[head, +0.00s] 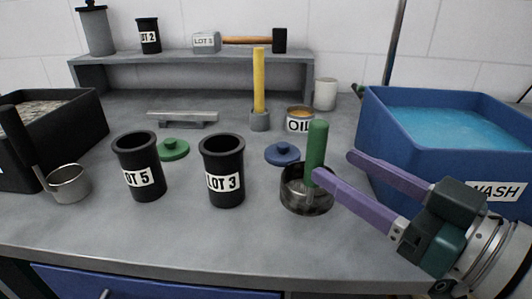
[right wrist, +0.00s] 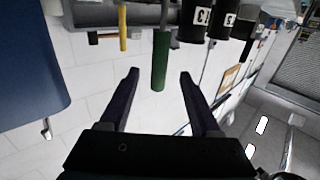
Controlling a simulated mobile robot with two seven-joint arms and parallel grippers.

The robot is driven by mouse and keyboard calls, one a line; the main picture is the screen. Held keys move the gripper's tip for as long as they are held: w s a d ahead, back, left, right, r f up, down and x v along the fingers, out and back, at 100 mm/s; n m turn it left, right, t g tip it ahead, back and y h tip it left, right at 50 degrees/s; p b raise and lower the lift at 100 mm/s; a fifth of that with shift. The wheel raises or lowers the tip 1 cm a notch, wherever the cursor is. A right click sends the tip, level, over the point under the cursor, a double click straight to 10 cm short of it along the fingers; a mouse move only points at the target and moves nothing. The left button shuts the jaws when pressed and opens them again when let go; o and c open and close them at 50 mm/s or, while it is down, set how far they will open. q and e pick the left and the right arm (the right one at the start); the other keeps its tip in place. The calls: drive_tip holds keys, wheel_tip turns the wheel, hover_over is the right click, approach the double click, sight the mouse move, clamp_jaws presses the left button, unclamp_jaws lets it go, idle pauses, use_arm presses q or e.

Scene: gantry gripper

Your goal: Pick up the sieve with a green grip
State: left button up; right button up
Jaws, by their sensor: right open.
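The sieve with a green grip (head: 305,199) stands on the grey bench, right of the middle in the head view, its green grip (head: 316,146) pointing up. My right gripper (head: 333,164) is open, its two purple fingers reaching in from the right. One fingertip overlaps the lower part of the grip; the other is to its right. In the right wrist view the green grip (right wrist: 160,60) appears between the fingertips (right wrist: 159,74), with a gap on each side. Whether it is fully inside the jaws I cannot tell. My left gripper is not in view.
A blue WASH tub (head: 430,145) stands close behind the right gripper. Black pots LOT 3 (head: 222,172) and LOT 5 (head: 138,168), a blue lid (head: 283,154) and an OIL tin (head: 300,119) are nearby. A black-handled sieve (head: 68,184) is far left. The bench front is clear.

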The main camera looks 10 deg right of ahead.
sight(322, 158)
drive_tip(key=x, duration=0.6)
drive_tip(key=shift+f, duration=0.15)
clamp_jaws()
idle(0.4)
